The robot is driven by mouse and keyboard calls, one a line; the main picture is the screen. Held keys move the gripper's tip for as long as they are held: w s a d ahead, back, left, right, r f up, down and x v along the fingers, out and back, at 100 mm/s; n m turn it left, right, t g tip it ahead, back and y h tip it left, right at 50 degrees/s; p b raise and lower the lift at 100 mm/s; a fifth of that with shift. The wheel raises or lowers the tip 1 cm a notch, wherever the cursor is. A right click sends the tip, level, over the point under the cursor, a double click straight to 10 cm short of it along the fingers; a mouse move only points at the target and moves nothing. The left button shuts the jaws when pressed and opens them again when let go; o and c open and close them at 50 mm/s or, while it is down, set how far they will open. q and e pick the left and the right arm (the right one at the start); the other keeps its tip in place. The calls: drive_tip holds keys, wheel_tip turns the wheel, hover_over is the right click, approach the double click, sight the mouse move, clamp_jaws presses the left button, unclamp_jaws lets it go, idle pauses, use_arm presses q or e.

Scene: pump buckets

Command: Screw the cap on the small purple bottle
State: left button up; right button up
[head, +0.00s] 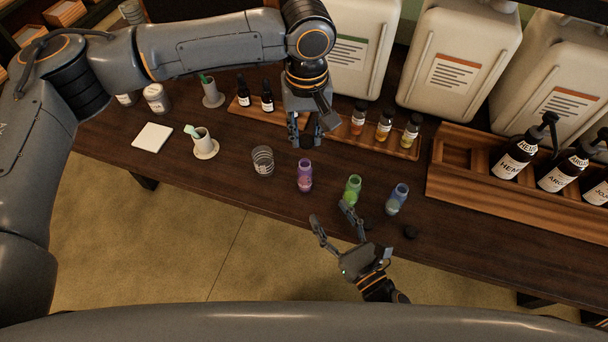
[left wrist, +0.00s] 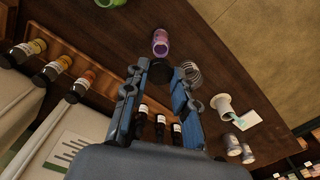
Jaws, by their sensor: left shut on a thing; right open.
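The small purple bottle (head: 305,177) stands upright and uncapped on the dark table; it also shows in the left wrist view (left wrist: 160,44). My left gripper (head: 306,138) is shut on a black cap (head: 306,143), above and behind the purple bottle. In the left wrist view the cap (left wrist: 160,70) sits between the fingertips, apart from the bottle. My right gripper (head: 330,214) is open and empty at the table's front edge, near the green bottle. Two more black caps, one (head: 410,232) at the right and one (head: 366,225) beside my right gripper, lie on the table.
An open green bottle (head: 353,189) and an open blue bottle (head: 397,200) stand right of the purple one. A clear glass (head: 263,161) stands at its left. Behind are small capped bottles (head: 384,125) on a wooden tray and large white canisters (head: 453,65).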

sight(308, 181)
drive_tip(key=x, duration=1.2)
drive_tip(key=shift+w+a+f, duration=0.1)
drive_tip(key=shift+w, duration=0.1)
clamp_jaws()
